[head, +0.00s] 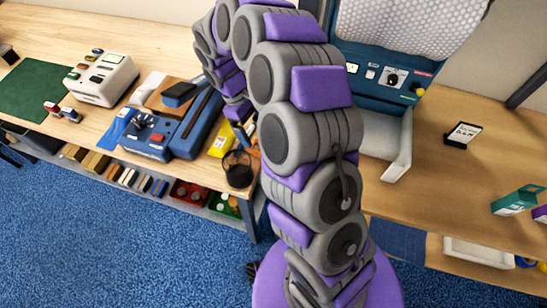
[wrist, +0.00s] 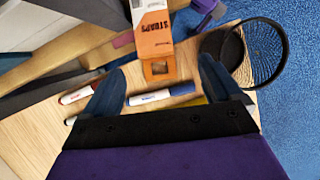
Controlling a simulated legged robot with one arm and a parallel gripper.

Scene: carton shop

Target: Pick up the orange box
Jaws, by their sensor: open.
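The orange box (wrist: 153,38) is at the top middle of the wrist view. It has an orange side with dark lettering, a pale side, and an open cut-out at its near end. My gripper (wrist: 163,64) is open, with one dark blue finger on each side of the picture. The near end of the box shows between the fingertips, with a gap on both sides, and nothing is held. The far end of the box is cut off by the picture edge. In the head view my arm hides most of the jaw area, and I cannot make out the box clearly there.
A blue-and-white marker (wrist: 161,95) and a red-capped marker (wrist: 82,92) lie near the fingers. A dark round basket (head: 237,172) stands at the bench edge, right of the box in the wrist view (wrist: 245,50). A blue machine (head: 172,132) stands left.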

